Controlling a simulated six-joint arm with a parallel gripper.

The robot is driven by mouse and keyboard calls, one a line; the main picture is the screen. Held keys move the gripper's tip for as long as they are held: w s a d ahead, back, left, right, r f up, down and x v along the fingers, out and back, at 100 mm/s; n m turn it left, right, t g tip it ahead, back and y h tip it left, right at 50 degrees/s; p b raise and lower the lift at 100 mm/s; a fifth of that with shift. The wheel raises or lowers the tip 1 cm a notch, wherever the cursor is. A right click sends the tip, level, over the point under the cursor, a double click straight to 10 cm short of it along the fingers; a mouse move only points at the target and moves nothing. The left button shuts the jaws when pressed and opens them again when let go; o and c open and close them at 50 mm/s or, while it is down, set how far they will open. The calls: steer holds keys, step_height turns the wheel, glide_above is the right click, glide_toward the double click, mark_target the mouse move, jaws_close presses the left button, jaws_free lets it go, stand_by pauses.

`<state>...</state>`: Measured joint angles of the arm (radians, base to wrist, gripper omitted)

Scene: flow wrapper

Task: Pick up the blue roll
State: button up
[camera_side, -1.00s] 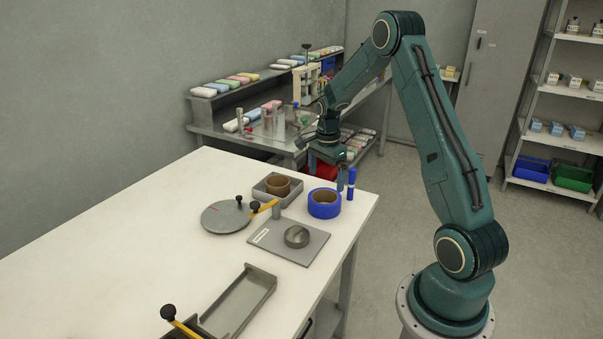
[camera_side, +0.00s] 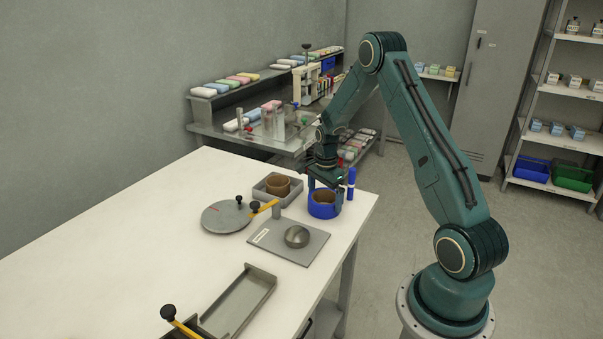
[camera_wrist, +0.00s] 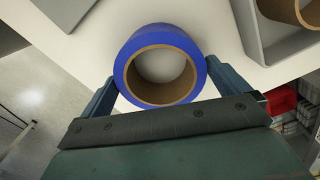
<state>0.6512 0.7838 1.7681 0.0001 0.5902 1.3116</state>
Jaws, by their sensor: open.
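The blue roll (camera_side: 323,209) has a brown cardboard core and lies flat, hole up, on the white table near its far right corner. My gripper (camera_side: 325,189) is open and right above the roll, with its fingers coming down around it. In the wrist view the blue roll (camera_wrist: 178,34) sits between the two fingers of my gripper (camera_wrist: 158,86), one on each side. I cannot tell whether either finger touches it. Part of the roll's upper edge is hidden by my gripper in the side view.
A grey tray (camera_side: 259,190) with a brown roll (camera_side: 277,186) is to the left. The table's left part is clear.

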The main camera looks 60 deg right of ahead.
steer(key=shift+f, duration=0.65)
steer(key=c, duration=0.8)
steer(key=shift+r, duration=0.1)
step_height(320, 180, up, 20)
stand_by(0.3)
stand_by(0.5)
